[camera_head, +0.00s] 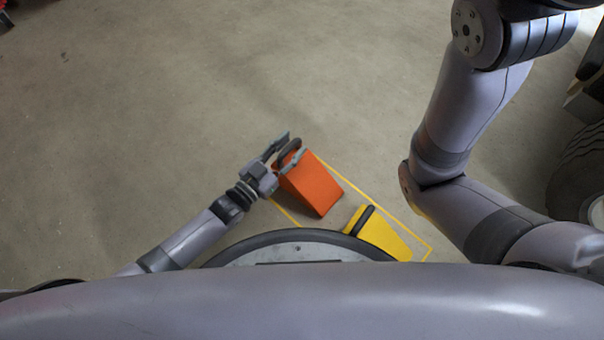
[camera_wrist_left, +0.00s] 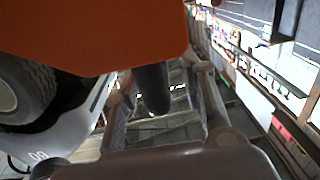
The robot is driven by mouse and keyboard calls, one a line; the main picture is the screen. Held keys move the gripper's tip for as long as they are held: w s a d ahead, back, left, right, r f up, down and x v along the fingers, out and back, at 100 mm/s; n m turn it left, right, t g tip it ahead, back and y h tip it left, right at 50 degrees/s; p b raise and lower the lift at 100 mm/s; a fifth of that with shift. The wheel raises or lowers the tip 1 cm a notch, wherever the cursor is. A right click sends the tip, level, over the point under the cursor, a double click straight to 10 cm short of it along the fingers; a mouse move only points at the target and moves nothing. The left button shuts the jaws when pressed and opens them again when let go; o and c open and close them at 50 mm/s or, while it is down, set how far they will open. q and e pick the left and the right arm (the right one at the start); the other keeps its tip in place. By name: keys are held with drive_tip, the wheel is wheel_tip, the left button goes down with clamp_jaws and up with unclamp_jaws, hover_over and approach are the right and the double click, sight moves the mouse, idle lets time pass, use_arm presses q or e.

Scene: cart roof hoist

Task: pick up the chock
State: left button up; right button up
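An orange wedge chock (camera_head: 312,187) with a dark curved handle (camera_head: 289,151) sits inside a yellow outline on the floor. My left gripper (camera_head: 289,148) is at the handle end, its fingers apart on either side of the handle. In the left wrist view, the orange body (camera_wrist_left: 95,30) fills the upper left and the dark handle (camera_wrist_left: 153,90) stands between the spread fingers (camera_wrist_left: 165,110), with a gap visible on its right. A yellow chock (camera_head: 380,236) with a dark handle lies beside the orange one. My right gripper is outside both views.
The yellow floor outline (camera_head: 395,213) surrounds both chocks. A large dark tire (camera_head: 578,170) stands at the right edge. My base's rounded edge is close below the chocks.

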use_arm(q)
clamp_jaws()
idle(0.8)
